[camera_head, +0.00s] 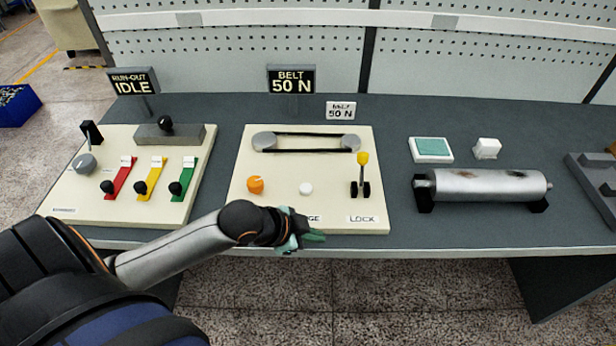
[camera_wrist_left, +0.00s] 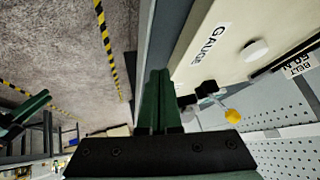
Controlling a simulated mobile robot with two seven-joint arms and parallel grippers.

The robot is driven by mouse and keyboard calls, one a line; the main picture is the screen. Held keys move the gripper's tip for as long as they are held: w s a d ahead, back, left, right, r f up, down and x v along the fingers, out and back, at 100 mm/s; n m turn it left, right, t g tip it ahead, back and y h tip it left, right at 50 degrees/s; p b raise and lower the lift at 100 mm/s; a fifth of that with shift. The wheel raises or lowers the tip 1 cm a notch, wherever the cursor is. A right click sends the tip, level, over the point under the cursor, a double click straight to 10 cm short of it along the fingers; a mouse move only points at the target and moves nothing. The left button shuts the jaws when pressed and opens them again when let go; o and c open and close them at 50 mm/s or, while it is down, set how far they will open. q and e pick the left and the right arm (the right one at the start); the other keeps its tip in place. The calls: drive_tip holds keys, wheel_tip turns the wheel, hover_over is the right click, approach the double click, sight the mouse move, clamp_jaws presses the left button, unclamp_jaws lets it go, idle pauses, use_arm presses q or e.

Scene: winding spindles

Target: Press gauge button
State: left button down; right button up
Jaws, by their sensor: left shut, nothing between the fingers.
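The gauge button is a round white button (camera_head: 306,188) on the cream belt panel (camera_head: 240,215). It also shows in the left wrist view (camera_wrist_left: 256,49), with the GAUGE label near it. My left gripper (camera_head: 316,237) is shut and empty at the panel's front edge, in front of the button and apart from it. The gripper and wrist hide part of the GAUGE label in the head view. In the left wrist view its green fingers (camera_wrist_left: 158,98) are together, beside the panel edge. A green and black part at that view's left edge may be my right gripper, but its jaws are unclear.
An orange knob (camera_head: 255,185) sits left of the button. A yellow-tipped lever (camera_head: 362,160) stands to its right, above the LOCK label. Two pulleys with a belt (camera_head: 305,150) lie behind. A metal roller (camera_head: 485,185) rests further right. A lever panel (camera_head: 70,200) lies left.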

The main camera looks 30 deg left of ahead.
use_arm(q)
drive_tip(key=w+a+r+m, duration=0.1)
drive_tip(key=w+a+r, duration=0.1)
drive_tip(key=w+r, duration=0.1)
drive_tip(key=w+a+r+m, duration=0.1)
drive_tip(key=w+a+r, duration=0.1)
drive_tip(key=shift+a+r+m+t, duration=0.1)
drive_tip(key=shift+r+m+t, duration=0.1)
drive_tip(key=shift+m+t, duration=0.1)
wheel_tip(320, 180, up, 7)
drive_tip(key=m, duration=0.2)
hover_over(301, 189)
drive_tip(key=shift+t, duration=0.4)
drive_tip(key=shift+f, duration=0.1)
wheel_tip(301, 189, down, 6)
drive_tip(key=b, duration=0.7)
drive_tip(key=shift+f+b, duration=0.1)
drive_tip(key=shift+b, duration=0.3)
drive_tip(key=shift+f+n, duration=0.3)
drive_tip(key=shift+f+b, duration=0.45)
drive_tip(key=shift+f, duration=0.4)
drive_tip(key=shift+f, duration=0.2)
